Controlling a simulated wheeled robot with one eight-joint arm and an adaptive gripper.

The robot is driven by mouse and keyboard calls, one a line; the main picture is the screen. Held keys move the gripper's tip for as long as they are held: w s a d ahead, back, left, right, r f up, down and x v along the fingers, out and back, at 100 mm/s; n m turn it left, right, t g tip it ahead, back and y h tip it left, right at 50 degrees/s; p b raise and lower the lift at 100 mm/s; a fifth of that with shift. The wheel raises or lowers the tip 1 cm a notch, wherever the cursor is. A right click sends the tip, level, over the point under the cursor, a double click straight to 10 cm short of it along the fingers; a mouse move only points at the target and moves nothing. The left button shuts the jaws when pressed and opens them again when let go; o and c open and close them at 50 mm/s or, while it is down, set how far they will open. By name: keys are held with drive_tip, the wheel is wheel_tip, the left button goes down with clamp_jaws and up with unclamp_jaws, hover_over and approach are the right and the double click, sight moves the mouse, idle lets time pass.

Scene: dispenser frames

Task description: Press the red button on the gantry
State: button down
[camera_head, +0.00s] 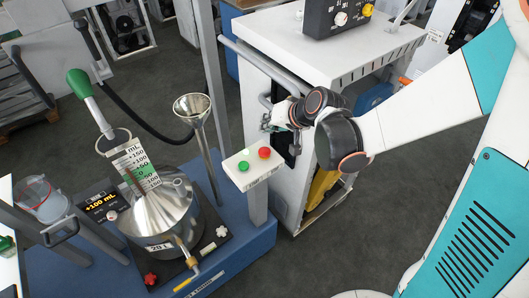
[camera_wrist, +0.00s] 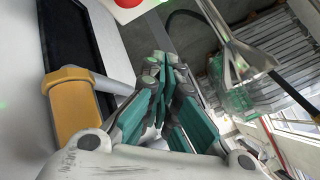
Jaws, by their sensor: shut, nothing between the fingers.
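The red button (camera_head: 264,152) sits beside a green button (camera_head: 243,166) on a white control box (camera_head: 262,174) on a post. In the wrist view the red button (camera_wrist: 128,3) is cut by the top edge, on a white surface. My gripper (camera_head: 268,124) is in front of the white cabinet, just behind and above the red button in the head view, and apart from it. In the wrist view my gripper (camera_wrist: 170,62) has its teal-padded fingers together and empty, pointing up below the button.
A metal funnel (camera_head: 192,104) stands left of the control box. A steel 20 L vessel (camera_head: 160,215) sits on the blue base. The white cabinet (camera_head: 255,85) with pipes is close to my gripper. Dark floor is free at lower right.

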sight(267, 149)
wheel_tip(267, 149, down, 7)
drive_tip(key=b, duration=0.5)
drive_tip(key=shift+r, duration=0.15)
idle(1.0)
drive_tip(key=shift+f+b, duration=0.4)
drive_tip(key=shift+b, duration=0.05)
drive_tip(key=shift+f+b, duration=0.4)
drive_tip(key=shift+f, duration=0.05)
idle(0.6)
drive_tip(key=shift+r, duration=0.15)
drive_tip(key=shift+r+p, duration=0.65)
drive_tip(key=shift+r, duration=0.1)
drive_tip(key=shift+r+p, duration=1.85)
drive_tip(key=shift+r, duration=0.65)
